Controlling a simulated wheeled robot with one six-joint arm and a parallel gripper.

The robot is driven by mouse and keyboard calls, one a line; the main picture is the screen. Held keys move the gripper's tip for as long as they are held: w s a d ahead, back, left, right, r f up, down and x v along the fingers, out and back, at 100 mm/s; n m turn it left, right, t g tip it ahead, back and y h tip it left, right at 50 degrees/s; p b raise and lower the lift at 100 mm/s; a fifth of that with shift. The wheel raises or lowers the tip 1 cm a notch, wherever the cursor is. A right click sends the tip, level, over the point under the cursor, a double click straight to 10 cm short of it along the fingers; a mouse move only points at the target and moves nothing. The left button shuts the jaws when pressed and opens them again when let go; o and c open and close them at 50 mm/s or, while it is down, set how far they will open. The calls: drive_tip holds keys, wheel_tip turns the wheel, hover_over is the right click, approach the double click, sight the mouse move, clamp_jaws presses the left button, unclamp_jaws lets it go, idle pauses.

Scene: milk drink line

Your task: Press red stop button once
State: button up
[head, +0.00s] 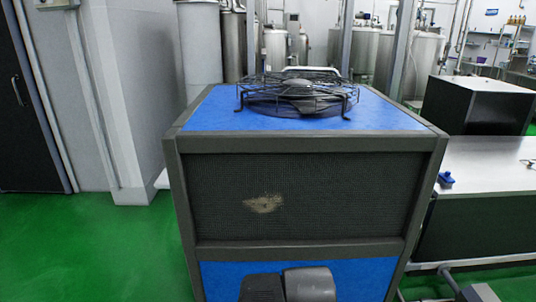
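I see no red stop button in the head view. Dark grey rounded parts at the bottom edge, in front of the blue cabinet, look like part of my own arm. No gripper fingers show, so I cannot see whether my gripper is open or shut.
A blue cooling unit (225,111) with a dark mesh front and a fan (298,90) on top stands close ahead. A steel-topped bench (490,160) is on the right, with a small blue item (445,179) on it. Green floor (90,240) is clear at left, before a dark door (20,110).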

drive_tip(key=shift+w, duration=0.1)
clamp_jaws()
idle(1.3)
